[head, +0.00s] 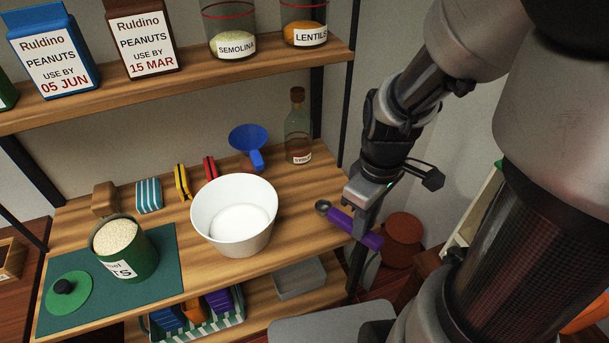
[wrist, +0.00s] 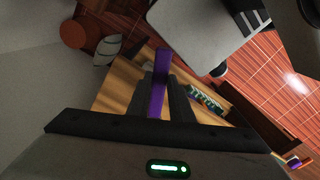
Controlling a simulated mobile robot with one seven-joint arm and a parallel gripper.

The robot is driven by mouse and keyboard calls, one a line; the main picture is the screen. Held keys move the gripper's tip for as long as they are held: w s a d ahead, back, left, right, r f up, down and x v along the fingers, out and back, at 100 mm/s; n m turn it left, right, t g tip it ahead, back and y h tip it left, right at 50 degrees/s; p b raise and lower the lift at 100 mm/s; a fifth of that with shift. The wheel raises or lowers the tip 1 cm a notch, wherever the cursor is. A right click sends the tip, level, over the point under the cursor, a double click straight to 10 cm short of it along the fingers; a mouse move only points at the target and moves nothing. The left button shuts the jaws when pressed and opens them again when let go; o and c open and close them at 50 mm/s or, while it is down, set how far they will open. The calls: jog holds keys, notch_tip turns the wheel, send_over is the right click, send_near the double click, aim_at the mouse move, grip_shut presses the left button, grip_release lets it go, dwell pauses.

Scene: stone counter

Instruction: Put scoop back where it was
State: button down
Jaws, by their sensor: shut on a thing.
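The scoop (head: 368,238) has a purple handle and a small grey metal bowl that faces left in the head view. My gripper (head: 354,220) is shut on its handle and holds it at the right end of the wooden shelf. Whether the scoop touches the shelf is hard to tell. In the wrist view the purple handle (wrist: 160,75) runs between the two dark fingers of my gripper (wrist: 160,98); the scoop's bowl is not visible there.
A white bowl (head: 234,243) stands mid-shelf. A green canister (head: 140,262) of pale grains and its lid (head: 68,292) rest on a dark green mat (head: 165,290). Behind are a blue funnel (head: 248,138) and a syrup bottle (head: 298,130). A shelf post (head: 356,265) stands close to my gripper.

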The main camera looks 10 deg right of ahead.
jog(key=shift+w+a+m, duration=0.1)
jog(key=shift+w+m, duration=0.2)
jog(key=shift+w, duration=0.1)
jog(key=w+a, duration=0.2)
jog(key=w, duration=0.7)
jog(key=w+a, duration=0.2)
jog(key=w, duration=0.7)
jog(key=shift+w+d+f, duration=0.1)
jog(key=shift+w+f, duration=0.1)
jog(key=shift+f, duration=1)
jog(key=shift+w+a+f, duration=0.1)
jog(key=shift+w+f, duration=0.05)
jog(key=shift+f, duration=1.1)
jog(key=shift+w+d+f, duration=0.1)
jog(key=shift+w+f, duration=0.1)
jog(key=shift+f, duration=1)
jog(key=c, duration=1.6)
grip_release()
jog(key=shift+r, duration=0.15)
